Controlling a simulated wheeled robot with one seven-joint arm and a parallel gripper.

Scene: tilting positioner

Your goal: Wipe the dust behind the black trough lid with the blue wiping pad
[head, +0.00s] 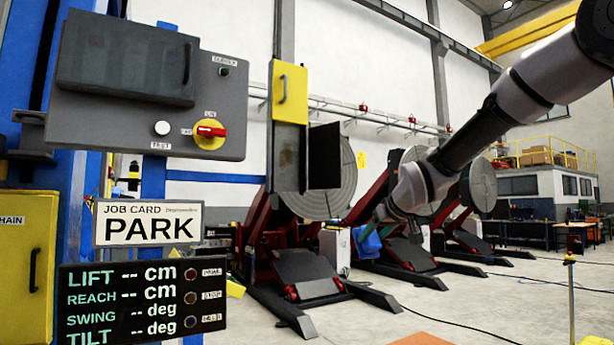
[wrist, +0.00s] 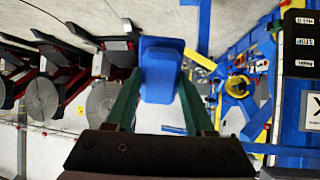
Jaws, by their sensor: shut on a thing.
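The blue wiping pad (wrist: 160,72) is between the two green fingers of my gripper (wrist: 160,88) in the wrist view, and the gripper is shut on it. In the head view the blue pad (head: 367,246) hangs at the end of my gripper (head: 377,222), low and right of centre, in free air. A black panel (head: 324,157), which looks like the trough lid, stands out to the right of an upright on the nearest positioner. Left of it a brownish patch (head: 287,157) shows, perhaps the dust. My gripper is apart from both in the picture.
A grey control box (head: 215,110) with a dark cover (head: 125,58) and a red-yellow switch fills the upper left. A yellow cover with a handle (head: 290,92) sits above the brownish patch. Positioner feet (head: 292,312) spread over the floor; open floor lies at right.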

